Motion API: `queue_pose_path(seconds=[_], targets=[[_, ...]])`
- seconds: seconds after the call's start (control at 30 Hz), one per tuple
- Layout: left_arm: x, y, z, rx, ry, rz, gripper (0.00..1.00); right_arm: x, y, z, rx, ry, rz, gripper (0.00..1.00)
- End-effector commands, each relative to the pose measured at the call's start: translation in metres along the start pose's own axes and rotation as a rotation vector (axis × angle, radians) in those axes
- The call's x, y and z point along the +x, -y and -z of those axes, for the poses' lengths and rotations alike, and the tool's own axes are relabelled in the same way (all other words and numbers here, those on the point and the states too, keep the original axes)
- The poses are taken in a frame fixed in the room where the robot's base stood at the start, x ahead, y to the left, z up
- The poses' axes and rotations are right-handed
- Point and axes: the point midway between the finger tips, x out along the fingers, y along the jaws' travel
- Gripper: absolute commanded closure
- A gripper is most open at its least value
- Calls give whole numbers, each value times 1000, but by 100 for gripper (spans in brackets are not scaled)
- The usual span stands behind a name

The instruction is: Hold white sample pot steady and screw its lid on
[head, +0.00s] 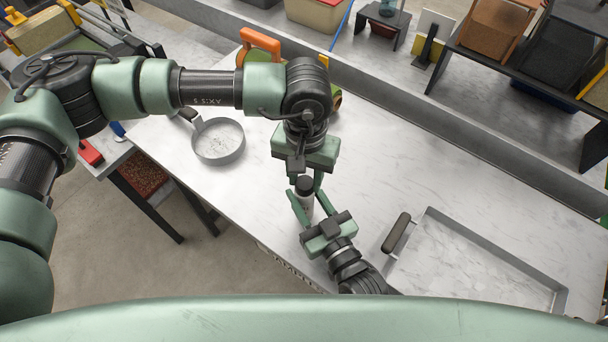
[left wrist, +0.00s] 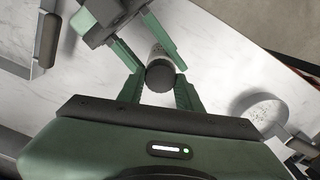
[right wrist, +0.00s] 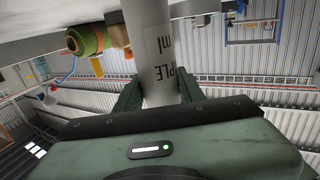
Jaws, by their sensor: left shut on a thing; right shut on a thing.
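The white sample pot (head: 306,203) is a slim cylinder above the worktop, between my two grippers. Its printed side (right wrist: 158,45) fills the middle of the right wrist view, with part of its lettering hidden. The dark round lid (left wrist: 160,77) sits at the pot's top end; it also shows in the head view (head: 304,184). I cannot tell how tightly it is seated. My left gripper (left wrist: 159,93) comes from above and is shut on the lid. My right gripper (right wrist: 160,93) comes from the near side and is shut on the pot's body.
A round shallow pan (head: 218,158) lies to the left on the worktop. A large metal tray (head: 433,213) with a black handle (head: 397,232) lies to the right. An orange handle (head: 260,43) stands behind my left arm. The worktop's middle right is clear.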

Motion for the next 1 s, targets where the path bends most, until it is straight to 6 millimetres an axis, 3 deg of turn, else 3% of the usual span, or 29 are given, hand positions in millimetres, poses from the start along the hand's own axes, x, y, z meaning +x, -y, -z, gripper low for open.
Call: queue_pose_path(seconds=[0.2,0.33,0.5,0.77,0.8,0.83,0.87,1.0], targets=[[0,-2,0,499,-2,0,100,0,0,-1,0,2,1,100],[0,-2,0,720,-2,1,100,0,0,-1,0,2,1,100],[0,-3,-1,843,-2,1,100,0,0,-1,0,2,1,100],[0,-3,-1,848,-2,1,100,0,0,-1,0,2,1,100],[0,-3,0,848,-2,1,60,0,0,-1,0,2,1,100],[0,-3,0,847,-2,1,51,0,0,-1,0,2,1,100],[0,-3,-1,847,-2,1,43,0,0,-1,0,2,1,100],[0,-3,-1,847,-1,0,43,0,0,-1,0,2,1,100]])
